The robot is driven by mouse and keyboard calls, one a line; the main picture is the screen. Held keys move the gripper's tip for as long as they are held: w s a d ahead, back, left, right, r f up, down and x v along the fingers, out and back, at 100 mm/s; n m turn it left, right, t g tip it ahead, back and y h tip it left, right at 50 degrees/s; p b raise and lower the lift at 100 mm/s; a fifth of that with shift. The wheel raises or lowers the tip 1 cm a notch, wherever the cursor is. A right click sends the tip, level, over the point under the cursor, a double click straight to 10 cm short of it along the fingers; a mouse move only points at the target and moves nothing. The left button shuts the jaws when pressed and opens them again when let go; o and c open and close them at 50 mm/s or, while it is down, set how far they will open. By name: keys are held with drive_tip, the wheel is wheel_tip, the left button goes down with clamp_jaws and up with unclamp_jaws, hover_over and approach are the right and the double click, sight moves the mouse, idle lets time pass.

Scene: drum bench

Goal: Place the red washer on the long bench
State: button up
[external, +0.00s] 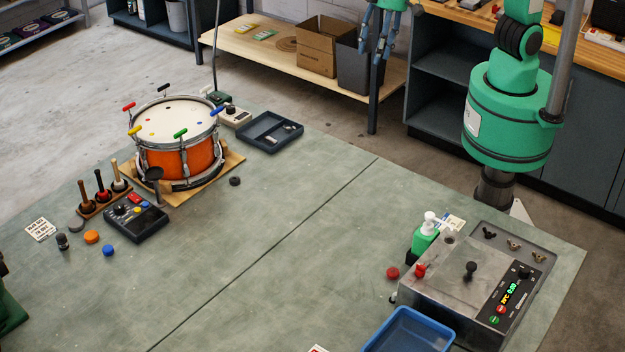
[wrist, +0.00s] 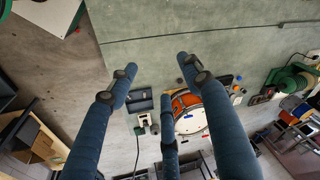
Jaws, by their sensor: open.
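A small red disc (external: 392,273), which looks like the red washer, lies flat on the large green-grey work surface (external: 300,245) in the external view, left of a metal control box. I cannot pick it out in the wrist view. My gripper (external: 376,50) has blue fingers and hangs at the top of the external view, far from the disc. In the wrist view its fingers (wrist: 157,85) are spread with nothing between them. A long wooden bench (external: 245,42) stands at the back. I cannot tell which surface is the long bench.
The metal control box (external: 455,290), a green pump bottle (external: 425,238) and a blue bin (external: 410,332) crowd the disc. An orange drum (external: 180,160) and a dark tray (external: 270,132) stand at the far left. The surface's middle is clear. A cardboard box (external: 325,45) sits on the wooden bench.

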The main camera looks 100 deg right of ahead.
drive_tip(key=w+a+f, duration=0.3)
drive_tip(key=a+f, duration=0.2)
drive_tip(key=a, duration=0.4)
drive_tip(key=m+g+h+p, duration=0.1)
drive_tip(key=g+p, duration=0.2)
hover_over(394, 271)
wheel_tip(394, 271, down, 26)
drive_tip(key=shift+r, duration=0.25)
drive_tip(key=shift+a, duration=0.1)
drive_tip(key=shift+f, duration=4.25)
drive_tip(key=shift+f, duration=0.2)
drive_tip(key=shift+f, duration=2.45)
